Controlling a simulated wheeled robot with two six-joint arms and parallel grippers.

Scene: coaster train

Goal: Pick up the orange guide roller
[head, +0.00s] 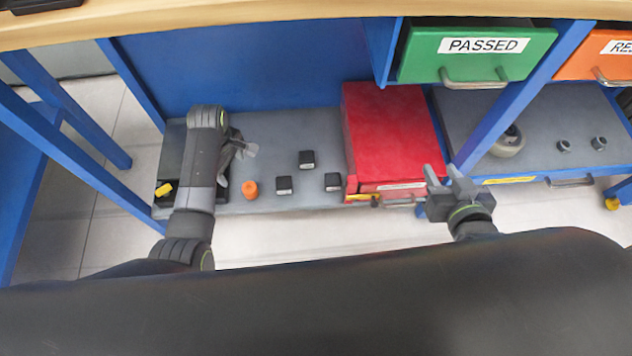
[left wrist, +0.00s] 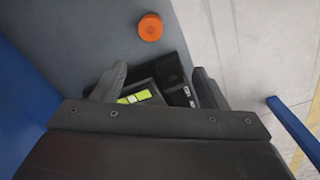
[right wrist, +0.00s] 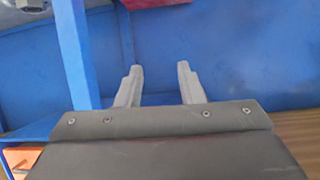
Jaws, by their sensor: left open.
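The orange guide roller (head: 250,189) stands on the grey lower shelf (head: 285,135), just right of my left gripper in the head view. It also shows in the left wrist view (left wrist: 150,27), beyond the fingertips and apart from them. My left gripper (head: 236,165) is open and empty above the shelf; its fingers also show in the left wrist view (left wrist: 157,82), over a black tray. My right gripper (head: 451,183) is open and empty in front of the red box, and its spread fingers show in the right wrist view (right wrist: 160,80).
Several small black blocks (head: 306,159) stand right of the roller. A red box (head: 388,135) closes off the shelf's right side. The black tray (left wrist: 160,82) holds yellow-green and dark items. Blue legs (head: 75,155) frame the shelf. A green PASSED drawer (head: 475,58) hangs above.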

